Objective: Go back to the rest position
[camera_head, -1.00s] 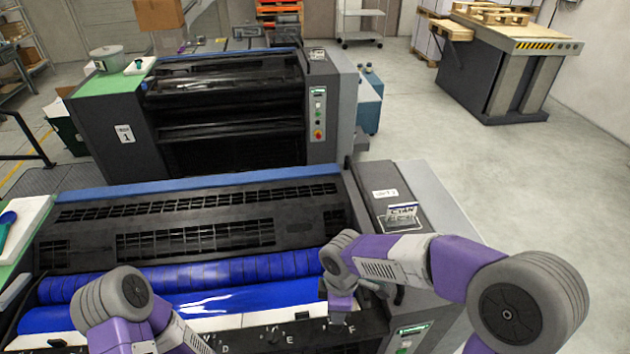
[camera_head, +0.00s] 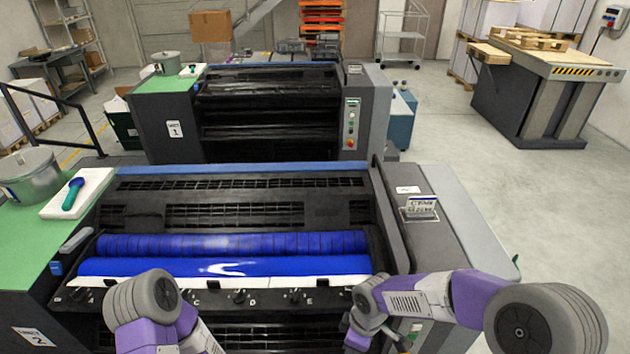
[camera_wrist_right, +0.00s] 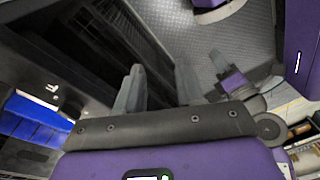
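My right arm comes in from the right in the head view, bent down in front of the near ink unit (camera_head: 235,214). My right gripper shows in the wrist view (camera_wrist_right: 157,80), its two grey fingers apart with nothing between them. It points down beside the dark front of the machine, above the grey floor plate (camera_wrist_right: 240,40). My left arm shows at the lower left of the head view, in front of the same unit. My left gripper is out of the frame.
The near unit has blue ink rollers (camera_head: 230,244) and a row of lettered keys along its front. A green side table (camera_head: 30,232) at left holds a metal pot (camera_head: 28,178) and a white tray (camera_head: 92,186) with a teal-handled tool (camera_head: 73,194). Open floor lies right.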

